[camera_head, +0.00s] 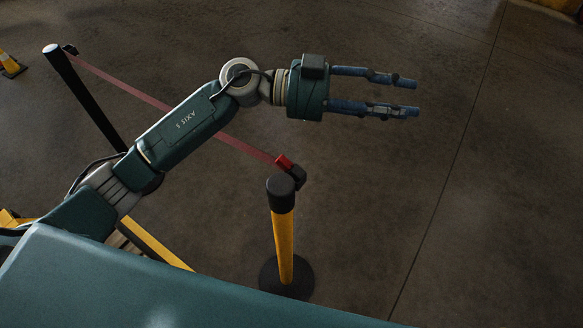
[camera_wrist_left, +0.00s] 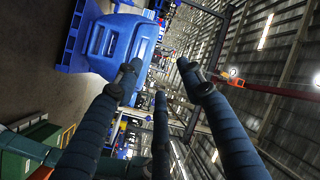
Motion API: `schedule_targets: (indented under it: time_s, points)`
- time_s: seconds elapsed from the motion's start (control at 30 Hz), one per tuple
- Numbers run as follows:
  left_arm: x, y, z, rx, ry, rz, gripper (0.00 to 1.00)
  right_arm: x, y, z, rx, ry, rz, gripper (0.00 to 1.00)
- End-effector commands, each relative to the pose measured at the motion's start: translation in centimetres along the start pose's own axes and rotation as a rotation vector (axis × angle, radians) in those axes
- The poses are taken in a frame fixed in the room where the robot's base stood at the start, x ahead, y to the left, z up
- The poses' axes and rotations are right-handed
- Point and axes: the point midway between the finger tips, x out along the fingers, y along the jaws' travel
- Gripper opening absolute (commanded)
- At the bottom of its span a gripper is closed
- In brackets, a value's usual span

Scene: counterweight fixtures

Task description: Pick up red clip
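The red clip (camera_head: 284,161) is at the right end of a red belt, at the black top of a yellow post (camera_head: 284,238). My left gripper (camera_head: 416,98) is up and to the right of the clip in the head view, apart from it. Its blue fingers point right, spread with an empty gap between them. In the left wrist view the fingers (camera_wrist_left: 160,82) are also apart, with nothing between them. I cannot make out the red clip in that view. My right gripper is in neither view.
The red belt (camera_head: 130,89) runs behind my left arm to a black post (camera_head: 84,98). The yellow post has a round black base (camera_head: 303,283). An orange cone (camera_head: 9,66) stands far left. The floor to the right is clear.

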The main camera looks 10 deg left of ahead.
Motion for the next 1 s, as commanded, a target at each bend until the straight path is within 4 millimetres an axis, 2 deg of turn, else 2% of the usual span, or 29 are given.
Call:
schedule_targets:
  time_s: [0.07,0.1,0.17,0.2,0.3,0.4,0.43,0.5,0.57,0.8,1.0]
  points:
    - [-2.6,2.3,3.5,-0.012,-0.156,0.242,0.39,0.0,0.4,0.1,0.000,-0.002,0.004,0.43]
    - [-4.7,3.3,5.4,-0.039,-0.248,0.349,0.39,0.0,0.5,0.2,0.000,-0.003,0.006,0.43]
    - [-8.4,4.3,7.8,-0.090,-0.395,0.482,0.39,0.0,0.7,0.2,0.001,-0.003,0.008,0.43]
    - [-11.1,4.6,9.1,-0.130,-0.493,0.552,0.39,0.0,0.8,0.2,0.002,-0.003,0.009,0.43]
    - [-17.4,4.6,11.0,-0.228,-0.709,0.667,0.39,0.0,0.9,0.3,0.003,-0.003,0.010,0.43]
    - [-21.9,4.2,11.5,-0.305,-0.858,0.723,0.39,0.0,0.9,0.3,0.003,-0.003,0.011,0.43]
    - [-22.8,4.2,11.6,-0.323,-0.888,0.733,0.39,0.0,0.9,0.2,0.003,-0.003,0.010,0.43]
    - [-24.1,4.3,11.7,-0.349,-0.932,0.747,0.39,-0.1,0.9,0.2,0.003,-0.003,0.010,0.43]
    - [-24.4,4.8,12.1,-0.360,-0.949,0.754,0.39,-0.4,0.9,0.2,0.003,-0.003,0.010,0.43]
    - [-23.1,7.5,14.2,-0.362,-0.948,0.756,0.39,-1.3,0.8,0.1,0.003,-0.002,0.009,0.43]
    - [-22.6,8.6,15.1,-0.360,-0.946,0.755,0.39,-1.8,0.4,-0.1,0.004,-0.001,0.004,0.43]
